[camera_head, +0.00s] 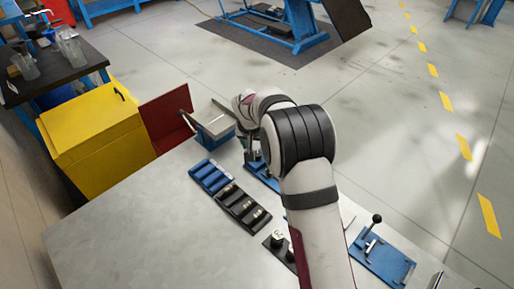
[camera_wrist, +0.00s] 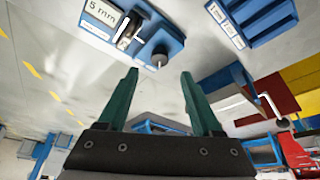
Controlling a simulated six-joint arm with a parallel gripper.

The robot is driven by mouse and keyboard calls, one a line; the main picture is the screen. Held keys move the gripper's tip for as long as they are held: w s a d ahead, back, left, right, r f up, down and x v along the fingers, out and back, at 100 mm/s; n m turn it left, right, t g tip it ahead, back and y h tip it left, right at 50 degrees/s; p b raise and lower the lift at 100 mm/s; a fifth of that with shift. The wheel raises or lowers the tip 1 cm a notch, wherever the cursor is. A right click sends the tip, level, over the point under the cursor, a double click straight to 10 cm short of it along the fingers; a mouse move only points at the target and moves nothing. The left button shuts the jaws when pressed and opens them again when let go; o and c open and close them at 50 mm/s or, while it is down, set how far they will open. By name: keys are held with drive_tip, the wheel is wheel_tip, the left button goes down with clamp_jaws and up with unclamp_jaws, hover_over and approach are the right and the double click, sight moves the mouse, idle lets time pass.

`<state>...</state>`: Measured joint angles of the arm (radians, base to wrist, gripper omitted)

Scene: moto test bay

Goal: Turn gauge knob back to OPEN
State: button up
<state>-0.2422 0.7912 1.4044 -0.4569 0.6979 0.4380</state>
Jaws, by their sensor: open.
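In the wrist view, my gripper (camera_wrist: 160,75) is open, with two green fingers apart and nothing between them. Just beyond the fingertips is a blue fixture (camera_wrist: 166,39) with a small round grey knob-like part (camera_wrist: 159,60). A white "5 mm" label (camera_wrist: 101,14) and a metal bar with dark parts sit beside it. The fingers do not appear to touch the fixture. I cannot read an OPEN mark or tell the knob's setting.
On the grey table (camera_head: 135,225) are a blue tray (camera_head: 211,177) and a black tray (camera_head: 243,207) with small metal parts. A blue plate with a black-ball lever (camera_head: 375,220) stands right of my arm. A yellow cabinet (camera_head: 95,140) stands at left. The table's front left is clear.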

sight(257, 154)
drive_tip(key=x, duration=0.6)
drive_tip(key=shift+f, duration=0.2)
clamp_jaws()
